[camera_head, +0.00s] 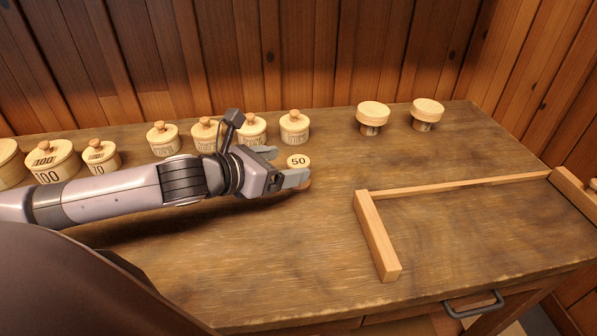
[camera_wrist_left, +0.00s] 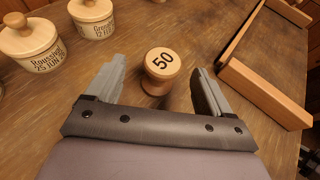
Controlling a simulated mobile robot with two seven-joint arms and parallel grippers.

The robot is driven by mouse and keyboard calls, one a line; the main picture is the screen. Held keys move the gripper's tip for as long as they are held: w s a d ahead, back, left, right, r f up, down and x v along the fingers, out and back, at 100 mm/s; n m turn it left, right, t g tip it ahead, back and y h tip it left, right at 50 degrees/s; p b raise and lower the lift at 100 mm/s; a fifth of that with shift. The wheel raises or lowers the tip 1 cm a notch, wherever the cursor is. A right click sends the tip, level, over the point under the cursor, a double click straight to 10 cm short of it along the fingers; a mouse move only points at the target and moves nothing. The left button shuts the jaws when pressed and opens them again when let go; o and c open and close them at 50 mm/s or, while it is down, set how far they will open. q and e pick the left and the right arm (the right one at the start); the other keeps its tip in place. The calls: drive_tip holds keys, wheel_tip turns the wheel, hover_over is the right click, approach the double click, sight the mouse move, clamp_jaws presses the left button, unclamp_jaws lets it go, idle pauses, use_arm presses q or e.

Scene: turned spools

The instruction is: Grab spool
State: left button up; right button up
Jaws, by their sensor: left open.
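The spool (camera_head: 298,162) is a small turned wooden piece with "50" on its pale top. It stands upright on the wooden table and is partly hidden by my left gripper in the head view. My left gripper (camera_head: 279,167) is open at the spool, with its fingers pointing right. In the left wrist view the spool (camera_wrist_left: 160,68) stands centred ahead of and between the two spread fingertips of the gripper (camera_wrist_left: 160,76), with a gap on each side. My right gripper does not show.
Several lidded wooden jars (camera_head: 294,127) stand along the back left of the table (camera_head: 460,245). Two mushroom-shaped wooden pieces (camera_head: 372,116) (camera_head: 427,112) stand at the back right. A raised wooden rail frame (camera_head: 376,240) lies to the right of the spool. The front middle is clear.

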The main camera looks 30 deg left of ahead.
sight(292, 165)
use_arm(q)
drive_tip(key=shift+x, duration=2.25)
drive_tip(key=shift+s+d+f, duration=0.15)
drive_tip(key=c, duration=1.1)
